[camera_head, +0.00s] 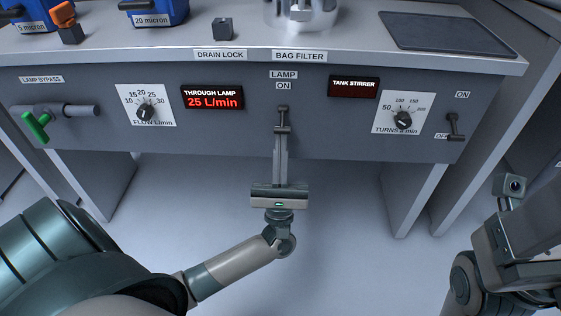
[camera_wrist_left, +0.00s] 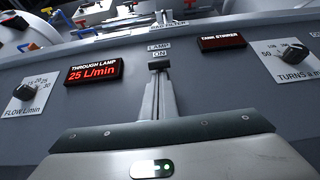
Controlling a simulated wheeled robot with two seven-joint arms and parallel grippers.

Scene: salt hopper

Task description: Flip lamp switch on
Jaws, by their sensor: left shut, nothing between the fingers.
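The lamp switch (camera_head: 283,109) is a small dark lever on the grey front panel, under the LAMP and ON labels. Its knob points up toward the ON label. It also shows in the left wrist view (camera_wrist_left: 159,64). My left gripper (camera_head: 281,130) is shut and empty, with its fingertips right at the switch from below. The fingers hide the lower part of the switch, and I cannot tell whether they touch it. In the left wrist view the shut fingers (camera_wrist_left: 157,84) point straight at the switch. Part of my right arm shows at the lower right, but its fingertips do not.
The through-lamp display (camera_head: 213,97) reads 25 L/min, beside the flow dial (camera_head: 146,111). The tank stirrer display (camera_head: 353,88) is dark. The turns dial (camera_head: 403,118) and stirrer switch (camera_head: 454,127) are right. A green-handled valve (camera_head: 37,127) sticks out left. Open floor lies below the panel.

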